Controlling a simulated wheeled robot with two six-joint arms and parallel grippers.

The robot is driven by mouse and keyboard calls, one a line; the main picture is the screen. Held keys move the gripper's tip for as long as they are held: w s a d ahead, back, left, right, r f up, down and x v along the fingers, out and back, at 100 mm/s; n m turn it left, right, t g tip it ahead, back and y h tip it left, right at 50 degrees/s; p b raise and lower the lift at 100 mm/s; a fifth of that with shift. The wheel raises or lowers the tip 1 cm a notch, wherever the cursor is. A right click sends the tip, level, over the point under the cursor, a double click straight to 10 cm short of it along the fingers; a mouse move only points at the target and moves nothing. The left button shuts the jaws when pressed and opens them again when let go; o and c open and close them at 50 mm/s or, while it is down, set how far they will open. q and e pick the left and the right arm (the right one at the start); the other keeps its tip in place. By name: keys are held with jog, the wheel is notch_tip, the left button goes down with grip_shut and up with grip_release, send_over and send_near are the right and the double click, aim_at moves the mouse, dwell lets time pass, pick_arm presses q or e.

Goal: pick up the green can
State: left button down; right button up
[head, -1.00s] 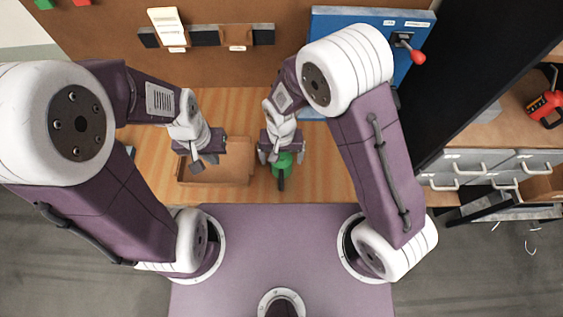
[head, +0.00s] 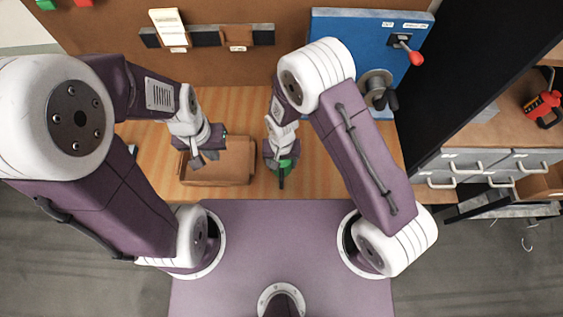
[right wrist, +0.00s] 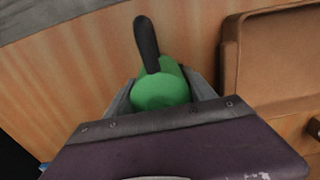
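The green can (head: 287,171) stands on the wooden table below my right gripper. In the right wrist view the green can (right wrist: 160,92) has a dark spout or handle pointing up in the picture. My right gripper (right wrist: 160,85) has its grey fingers on both sides of the can, close against it. Whether they grip it cannot be told. In the head view my right gripper (head: 282,163) covers part of the can. My left gripper (head: 205,158) hangs over the brown box, its fingers apart and empty.
The brown open box (head: 225,181) stands left of the can; its wall (right wrist: 231,68) also shows in the right wrist view. A blue panel (head: 340,45) with a red-knobbed lever (head: 415,57) and a grey crank (head: 376,85) stands behind. Grey drawers (head: 470,160) are at right.

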jog(key=c, duration=0.4)
jog(key=shift+c, duration=0.2)
jog(key=shift+r, duration=0.1)
